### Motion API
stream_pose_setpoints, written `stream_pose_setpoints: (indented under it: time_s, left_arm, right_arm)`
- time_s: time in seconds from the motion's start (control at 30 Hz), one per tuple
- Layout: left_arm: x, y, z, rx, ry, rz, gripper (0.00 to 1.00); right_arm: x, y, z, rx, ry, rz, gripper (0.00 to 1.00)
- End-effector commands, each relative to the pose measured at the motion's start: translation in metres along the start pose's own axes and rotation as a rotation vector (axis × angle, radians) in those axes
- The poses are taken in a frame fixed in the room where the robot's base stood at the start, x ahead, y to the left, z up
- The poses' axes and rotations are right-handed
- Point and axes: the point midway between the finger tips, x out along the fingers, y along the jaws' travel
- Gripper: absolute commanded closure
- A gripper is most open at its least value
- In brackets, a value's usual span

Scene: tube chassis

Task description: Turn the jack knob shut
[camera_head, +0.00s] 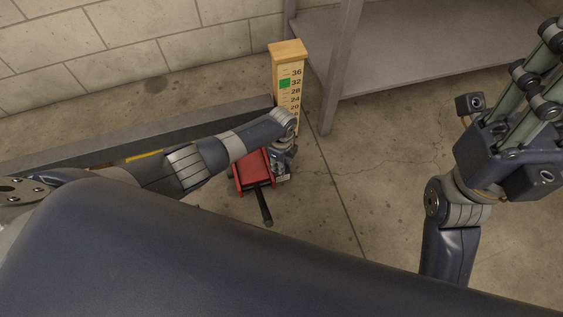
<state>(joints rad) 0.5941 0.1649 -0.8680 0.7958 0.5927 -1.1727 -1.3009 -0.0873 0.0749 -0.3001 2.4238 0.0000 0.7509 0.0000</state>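A red jack (251,170) stands on the concrete floor near the middle of the head view. A dark handle (264,206) sticks out from it toward me. My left arm reaches in from the left and its wrist covers part of the jack. My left gripper (282,165) points down at the jack's right side; its fingers are mostly hidden, so I cannot tell whether they touch it. The jack knob cannot be made out. My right gripper (540,85) is raised at the upper right, away from the jack, its fingertips cut off by the frame.
A wooden measuring post (289,75) with numbers and a green mark stands just behind the jack. A grey beam (215,117) lies to the left, before a block wall (130,40). A metal shelf (410,45) is behind right. Floor right of the jack is clear.

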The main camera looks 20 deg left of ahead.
Motion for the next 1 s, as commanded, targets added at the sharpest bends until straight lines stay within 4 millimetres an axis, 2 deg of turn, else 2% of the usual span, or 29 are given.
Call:
stream_pose_setpoints:
  time_s: [0.03,0.07,0.13,0.47,0.63,0.77,1.0]
  left_arm:
    - [0.000,0.001,-0.001,0.002,0.002,0.001,0.95]
    - [0.000,0.001,-0.001,0.002,0.002,0.001,0.67]
    - [0.000,0.001,-0.001,0.002,0.002,0.001,0.51]
    - [0.000,0.000,0.000,0.000,0.000,0.000,0.51]
    - [-0.007,-0.001,-0.001,0.001,0.001,-0.001,0.51]
    - [-0.021,-0.001,0.000,0.000,0.002,-0.002,0.51]
    - [-0.060,-0.001,0.000,0.001,0.000,-0.003,0.51]
  right_arm:
    - [0.000,0.000,0.000,0.000,0.000,0.000,0.60]
    - [0.000,0.000,0.000,0.000,0.000,0.000,0.60]
    - [0.000,0.000,0.000,0.000,0.000,0.000,0.60]
    - [-0.001,0.000,-0.001,-0.001,-0.002,-0.002,0.60]
    - [0.000,0.000,-0.001,-0.001,-0.001,-0.001,0.60]
    - [0.000,0.000,-0.001,0.000,-0.001,-0.001,0.60]
    - [0.000,0.000,0.000,0.000,-0.001,0.000,0.60]
